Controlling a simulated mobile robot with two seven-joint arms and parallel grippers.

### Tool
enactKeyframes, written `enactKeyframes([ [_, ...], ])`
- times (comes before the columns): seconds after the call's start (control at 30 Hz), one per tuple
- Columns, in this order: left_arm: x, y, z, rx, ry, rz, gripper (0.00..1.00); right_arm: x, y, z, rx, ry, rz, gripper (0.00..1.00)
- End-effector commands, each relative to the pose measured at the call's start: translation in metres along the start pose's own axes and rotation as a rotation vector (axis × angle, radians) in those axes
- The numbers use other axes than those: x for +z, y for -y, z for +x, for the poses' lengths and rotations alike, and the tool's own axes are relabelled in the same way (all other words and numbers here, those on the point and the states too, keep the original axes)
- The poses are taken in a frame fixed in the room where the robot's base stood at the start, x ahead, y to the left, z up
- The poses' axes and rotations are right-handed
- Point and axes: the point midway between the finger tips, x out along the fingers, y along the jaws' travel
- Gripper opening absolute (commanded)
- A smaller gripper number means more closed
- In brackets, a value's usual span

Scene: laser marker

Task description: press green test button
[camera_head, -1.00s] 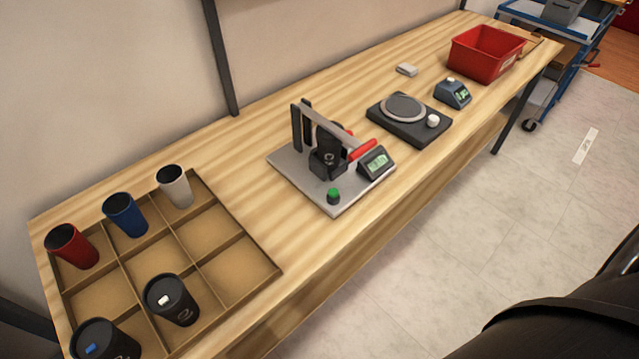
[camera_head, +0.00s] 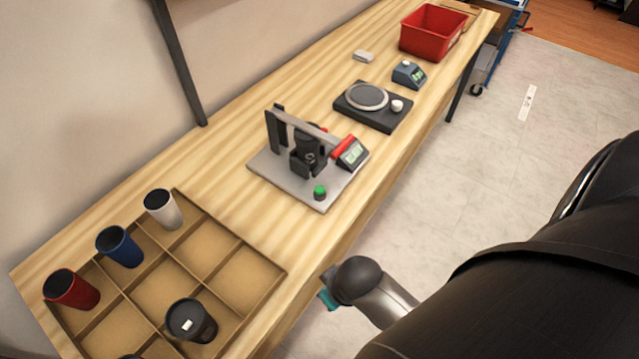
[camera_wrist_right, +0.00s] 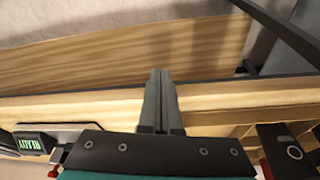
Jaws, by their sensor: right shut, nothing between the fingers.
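The green button (camera_head: 320,190) sits on a dark round base at the front corner of the marker's grey plate (camera_head: 278,176). The marker holds a black cup (camera_head: 309,152) under its frame, with a red-ended lever and a small display (camera_head: 352,154) beside it. The display also shows at the left of the right wrist view (camera_wrist_right: 35,143). My right gripper (camera_wrist_right: 160,75) is shut and empty, its fingertips together in front of the bench. In the head view my right wrist is off the bench's front edge, with the fingers not clearly visible. My left gripper is out of view.
A divided wooden tray (camera_head: 237,282) with several cups stands at the near left. Beyond the marker are a black turntable-like device (camera_head: 374,119), a small blue device (camera_head: 409,75) and a red bin (camera_head: 433,30). The bench between tray and marker is clear.

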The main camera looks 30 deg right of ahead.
Motion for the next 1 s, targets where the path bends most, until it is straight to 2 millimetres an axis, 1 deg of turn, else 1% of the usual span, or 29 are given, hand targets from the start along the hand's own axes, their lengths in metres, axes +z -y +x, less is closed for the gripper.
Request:
enactKeyframes([
  [0.03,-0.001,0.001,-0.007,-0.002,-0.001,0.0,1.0,-0.014,-0.003,-0.022,-0.006,-0.025,0.0,0.0],
  [0.07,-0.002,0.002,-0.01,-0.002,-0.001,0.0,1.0,-0.022,-0.003,-0.033,-0.016,-0.04,0.001,0.0],
  [0.1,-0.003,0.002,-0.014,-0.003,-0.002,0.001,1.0,-0.036,-0.005,-0.05,-0.034,-0.064,0.002,0.0],
  [0.13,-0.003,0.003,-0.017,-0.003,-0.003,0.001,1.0,-0.047,-0.006,-0.06,-0.053,-0.087,0.002,0.0],
  [0.2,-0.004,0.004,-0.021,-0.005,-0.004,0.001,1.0,-0.068,-0.009,-0.073,-0.103,-0.128,0.01,0.0],
  [0.33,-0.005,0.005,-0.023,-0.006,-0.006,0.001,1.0,-0.101,-0.02,-0.077,-0.19,-0.187,0.051,0.0],
  [0.43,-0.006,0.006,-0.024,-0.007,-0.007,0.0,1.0,-0.126,-0.037,-0.078,-0.246,-0.23,0.112,0.0],
  [0.57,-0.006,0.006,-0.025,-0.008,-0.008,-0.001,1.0,-0.161,-0.072,-0.08,-0.3,-0.289,0.229,0.0],
  [0.6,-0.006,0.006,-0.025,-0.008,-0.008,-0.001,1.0,-0.171,-0.084,-0.082,-0.311,-0.308,0.268,0.0],
  [0.7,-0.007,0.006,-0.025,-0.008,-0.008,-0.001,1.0,-0.194,-0.113,-0.088,-0.333,-0.356,0.36,0.0],
  [0.83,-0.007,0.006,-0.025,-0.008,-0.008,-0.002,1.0,-0.212,-0.139,-0.095,-0.349,-0.399,0.442,0.0],
  [0.9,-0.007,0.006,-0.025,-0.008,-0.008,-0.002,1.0,-0.218,-0.146,-0.098,-0.354,-0.415,0.468,0.0],
  [1.0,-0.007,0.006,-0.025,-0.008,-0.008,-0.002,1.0,-0.221,-0.152,-0.1,-0.357,-0.424,0.487,0.0],
])
